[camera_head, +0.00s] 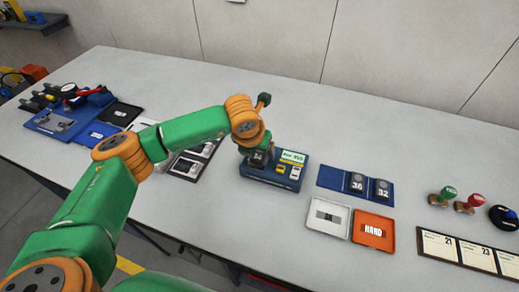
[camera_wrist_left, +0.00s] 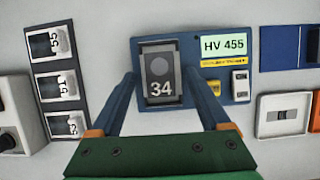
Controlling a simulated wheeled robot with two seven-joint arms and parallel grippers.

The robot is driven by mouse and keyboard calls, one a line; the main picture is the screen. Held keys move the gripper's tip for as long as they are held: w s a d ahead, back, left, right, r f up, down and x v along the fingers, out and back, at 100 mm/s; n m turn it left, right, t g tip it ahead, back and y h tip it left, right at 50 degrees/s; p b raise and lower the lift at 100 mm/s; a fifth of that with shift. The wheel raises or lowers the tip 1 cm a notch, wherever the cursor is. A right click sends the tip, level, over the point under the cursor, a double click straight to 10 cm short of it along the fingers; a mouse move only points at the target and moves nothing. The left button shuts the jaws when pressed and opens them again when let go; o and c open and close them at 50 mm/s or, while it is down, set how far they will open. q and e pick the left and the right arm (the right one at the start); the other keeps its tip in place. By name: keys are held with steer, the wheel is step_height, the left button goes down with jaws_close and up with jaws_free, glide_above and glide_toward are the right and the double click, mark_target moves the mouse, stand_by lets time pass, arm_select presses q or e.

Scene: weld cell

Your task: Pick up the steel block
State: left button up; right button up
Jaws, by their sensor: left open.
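A dark grey steel block marked 34 (camera_wrist_left: 161,68) sits in the bay of a blue hardness tester (camera_head: 270,182), whose green display reads HV 455 (camera_wrist_left: 222,45). In the head view the block (camera_head: 257,158) is partly covered by my left gripper (camera_head: 256,152). In the wrist view the two blue fingers of my left gripper (camera_wrist_left: 160,82) are open, one on each side of the block, with visible gaps. I cannot tell how far above the block the fingertips are. My right gripper is not in view.
A blue tray (camera_head: 327,178) holds blocks 36 and 32. A white tray (camera_head: 314,219) and an orange HARD tray (camera_head: 388,240) lie in front. A dark rack (camera_wrist_left: 41,88) holds blocks 55, 51 and 53. Stamps (camera_head: 470,204) and cards (camera_head: 470,250) lie right.

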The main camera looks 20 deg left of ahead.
arm_select(q)
steer(key=shift+s, duration=0.1)
jaws_close()
steer(key=shift+r, duration=0.2)
